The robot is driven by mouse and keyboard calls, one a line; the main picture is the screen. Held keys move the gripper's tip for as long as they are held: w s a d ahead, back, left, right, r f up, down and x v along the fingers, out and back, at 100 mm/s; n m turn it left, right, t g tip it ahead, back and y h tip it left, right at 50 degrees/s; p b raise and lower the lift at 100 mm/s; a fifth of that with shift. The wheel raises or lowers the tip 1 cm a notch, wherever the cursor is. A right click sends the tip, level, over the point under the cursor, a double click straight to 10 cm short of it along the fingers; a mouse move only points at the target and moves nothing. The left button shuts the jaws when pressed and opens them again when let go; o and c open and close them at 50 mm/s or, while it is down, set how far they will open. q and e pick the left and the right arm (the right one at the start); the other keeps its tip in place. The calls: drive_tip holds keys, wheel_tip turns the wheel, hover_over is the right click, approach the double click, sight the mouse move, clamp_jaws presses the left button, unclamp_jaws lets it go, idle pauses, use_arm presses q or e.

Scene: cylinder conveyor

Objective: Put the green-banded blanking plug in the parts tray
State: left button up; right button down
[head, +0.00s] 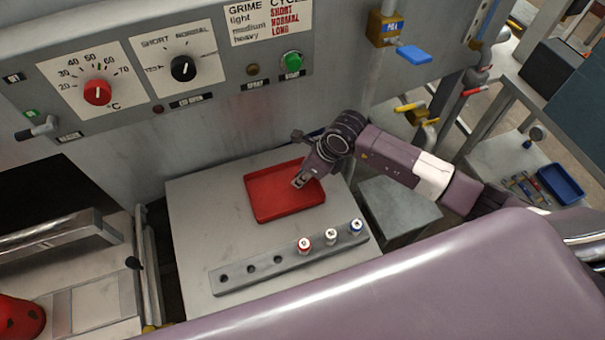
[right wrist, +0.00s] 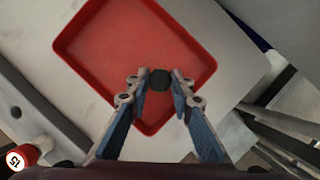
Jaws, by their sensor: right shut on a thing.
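My right gripper (head: 299,182) is over the red parts tray (head: 262,212), near its right side in the head view. In the right wrist view the right gripper (right wrist: 160,82) is shut on a dark plug (right wrist: 160,79), seen end-on above the tray (right wrist: 88,75). No green band shows on this plug from here, so I cannot tell its band colour. I cannot tell whether it touches the tray floor. The tray holds nothing else that I can see. My left gripper is not in view.
A grey rack (head: 237,282) in front of the tray holds a red-banded plug (head: 304,245), a middle plug (head: 331,237) and a blue-banded plug (head: 356,227). Its left holes are empty. The control panel (head: 205,60) stands behind. The table (head: 205,220) left of the tray is clear.

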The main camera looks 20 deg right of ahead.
drive_tip(key=shift+f, duration=0.1)
drive_tip(key=c, duration=1.7)
unclamp_jaws()
drive_tip(key=shift+r, duration=0.25)
drive_tip(key=shift+s+d+r, duration=0.1)
drive_tip(key=shift+d+r, duration=0.1)
drive_tip(key=shift+r, duration=0.15)
drive_tip(key=b+v, duration=0.2)
drive_tip(key=v, duration=0.9)
drive_tip(key=shift+s, duration=0.1)
